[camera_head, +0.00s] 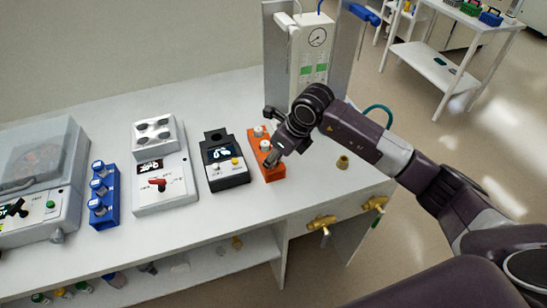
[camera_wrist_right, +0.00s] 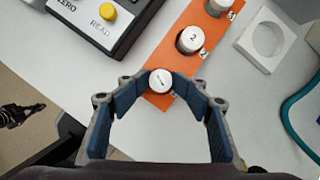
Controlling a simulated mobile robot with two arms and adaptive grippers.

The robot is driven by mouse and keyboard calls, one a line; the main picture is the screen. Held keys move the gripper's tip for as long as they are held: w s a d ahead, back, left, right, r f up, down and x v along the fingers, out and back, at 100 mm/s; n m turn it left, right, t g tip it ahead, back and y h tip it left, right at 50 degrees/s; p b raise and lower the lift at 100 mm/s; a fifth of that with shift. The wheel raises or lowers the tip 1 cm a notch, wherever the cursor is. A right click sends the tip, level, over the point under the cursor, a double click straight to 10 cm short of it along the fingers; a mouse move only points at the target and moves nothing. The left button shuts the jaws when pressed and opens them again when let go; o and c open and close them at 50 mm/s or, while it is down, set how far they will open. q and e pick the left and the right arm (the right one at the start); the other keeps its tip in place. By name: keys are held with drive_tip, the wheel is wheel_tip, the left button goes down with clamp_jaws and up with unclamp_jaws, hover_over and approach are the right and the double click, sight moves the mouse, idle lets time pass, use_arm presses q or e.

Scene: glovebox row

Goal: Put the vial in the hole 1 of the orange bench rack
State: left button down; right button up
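The orange bench rack (camera_head: 270,174) stands on the white bench, right of a black device; it crosses the right wrist view diagonally (camera_wrist_right: 150,98). The vial (camera_wrist_right: 160,80) has a white cap marked 1 and is at the rack's near end, by my fingertips. How deep it sits in the hole is hidden. My left gripper is not in view.
The black device (camera_head: 226,175) is close left of the rack; a blue rack (camera_head: 104,208) stands farther left. A white square piece with a round opening (camera_wrist_right: 263,42) lies right of the rack. A small brass part (camera_head: 342,162) and brass valves (camera_head: 321,223) are at the right.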

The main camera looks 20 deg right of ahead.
drive_tip(key=shift+s+d+f, duration=0.1)
drive_tip(key=shift+s+f, duration=0.25)
drive_tip(key=shift+f, duration=0.1)
drive_tip(key=shift+r+p, duration=0.5)
drive_tip(key=shift+p, duration=0.1)
drive_tip(key=shift+w+d+r, duration=0.1)
drive_tip(key=shift+r, duration=0.25)
drive_tip(key=b+v, duration=0.2)
drive_tip(key=v, duration=1)
drive_tip(key=shift+w+b, duration=0.2)
drive_tip(key=shift+b, duration=0.15)
